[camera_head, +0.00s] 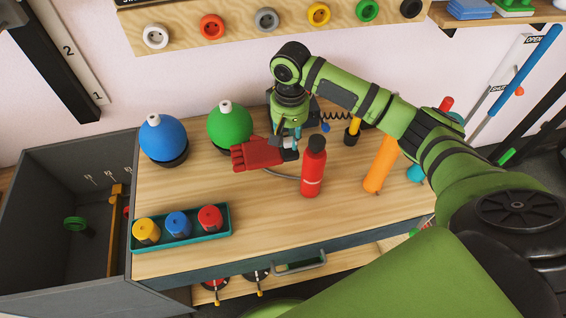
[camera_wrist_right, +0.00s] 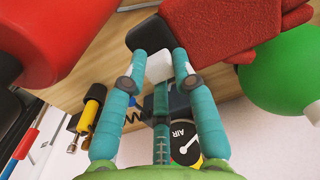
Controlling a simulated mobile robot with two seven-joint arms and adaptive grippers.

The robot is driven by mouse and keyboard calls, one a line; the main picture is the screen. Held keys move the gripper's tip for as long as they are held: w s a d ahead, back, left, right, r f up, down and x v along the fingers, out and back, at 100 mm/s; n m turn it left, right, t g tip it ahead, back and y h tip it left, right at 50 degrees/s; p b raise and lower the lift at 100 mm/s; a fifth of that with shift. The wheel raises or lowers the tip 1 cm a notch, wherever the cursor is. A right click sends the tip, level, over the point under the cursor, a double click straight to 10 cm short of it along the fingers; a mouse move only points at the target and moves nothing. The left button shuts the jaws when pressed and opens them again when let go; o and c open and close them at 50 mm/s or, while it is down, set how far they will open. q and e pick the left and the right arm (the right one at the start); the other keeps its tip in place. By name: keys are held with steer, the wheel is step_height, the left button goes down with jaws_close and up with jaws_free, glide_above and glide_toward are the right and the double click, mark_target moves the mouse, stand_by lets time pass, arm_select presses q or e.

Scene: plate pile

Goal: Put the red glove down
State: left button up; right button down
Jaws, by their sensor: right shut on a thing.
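The red glove (camera_head: 257,153) is at the back middle of the wooden bench, in front of the green ball. My right gripper (camera_head: 287,150) is shut on its dark cuff end, and the glove points left from the jaws. In the right wrist view, the teal fingers (camera_wrist_right: 161,66) close on a pale block at the black cuff (camera_wrist_right: 150,33), and the red glove (camera_wrist_right: 240,28) extends to the upper right. I cannot tell whether the glove touches the bench top. My left gripper is not in view.
A red bottle (camera_head: 313,168) stands close right of the gripper. Blue (camera_head: 163,138) and green (camera_head: 230,126) balls stand behind left. A teal tray (camera_head: 181,229) with colored cylinders is front left. An orange cylinder (camera_head: 381,165) stands right. The bench's front middle (camera_head: 262,218) is clear.

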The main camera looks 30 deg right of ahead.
mark_target(289, 148)
step_height(289, 148, down, 4)
steer(key=shift+f, duration=0.75)
step_height(289, 148, down, 2)
steer(key=shift+f+b, duration=0.2)
steer(key=shift+b, duration=0.15)
steer(key=shift+f, duration=0.2)
steer(key=c, duration=1)
jaws_free()
steer(key=shift+f, duration=0.15)
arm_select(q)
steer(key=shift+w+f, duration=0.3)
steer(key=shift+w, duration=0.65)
